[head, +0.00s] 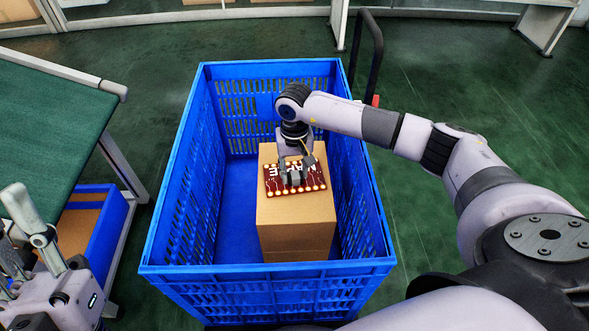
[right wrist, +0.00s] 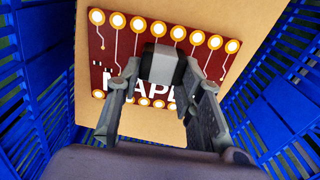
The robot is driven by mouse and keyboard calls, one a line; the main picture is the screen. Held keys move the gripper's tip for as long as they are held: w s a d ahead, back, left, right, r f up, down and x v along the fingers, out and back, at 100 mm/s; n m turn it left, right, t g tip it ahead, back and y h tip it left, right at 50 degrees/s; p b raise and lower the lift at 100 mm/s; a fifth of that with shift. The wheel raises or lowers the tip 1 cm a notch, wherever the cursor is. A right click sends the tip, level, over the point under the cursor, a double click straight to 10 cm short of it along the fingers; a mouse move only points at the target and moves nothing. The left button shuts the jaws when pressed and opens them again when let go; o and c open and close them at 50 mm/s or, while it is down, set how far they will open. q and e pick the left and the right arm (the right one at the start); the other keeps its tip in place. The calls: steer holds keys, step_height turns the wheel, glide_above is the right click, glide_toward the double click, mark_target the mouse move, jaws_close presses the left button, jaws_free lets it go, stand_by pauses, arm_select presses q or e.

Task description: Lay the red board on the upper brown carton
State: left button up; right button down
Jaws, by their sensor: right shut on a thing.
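The red board (head: 296,180), with gold pads and white lettering, is over the top of the upper brown carton (head: 296,212) and lies about flat. My right gripper (head: 292,178) is shut on the board from above. In the right wrist view the board (right wrist: 120,40) shows in front of the carton top (right wrist: 178,128), with the fingers (right wrist: 165,70) across its middle. I cannot tell whether the board touches the carton or hangs just above it. My left gripper (head: 18,268) is at the lower left, outside the crate; its jaw state is unclear.
A blue slatted crate (head: 166,215) surrounds the carton stack, with bare floor left of it inside. A green-topped table (head: 50,115) stands at left, with a blue bin (head: 104,235) below. A dark cart handle (head: 376,50) rises behind the crate. Green floor is open at right.

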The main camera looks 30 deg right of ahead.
mark_target(295, 172)
steer(key=shift+f, duration=0.1)
stand_by(0.3)
steer(key=c, duration=1)
jaws_free()
steer(key=shift+c, duration=0.2)
step_height(295, 172, up, 12)
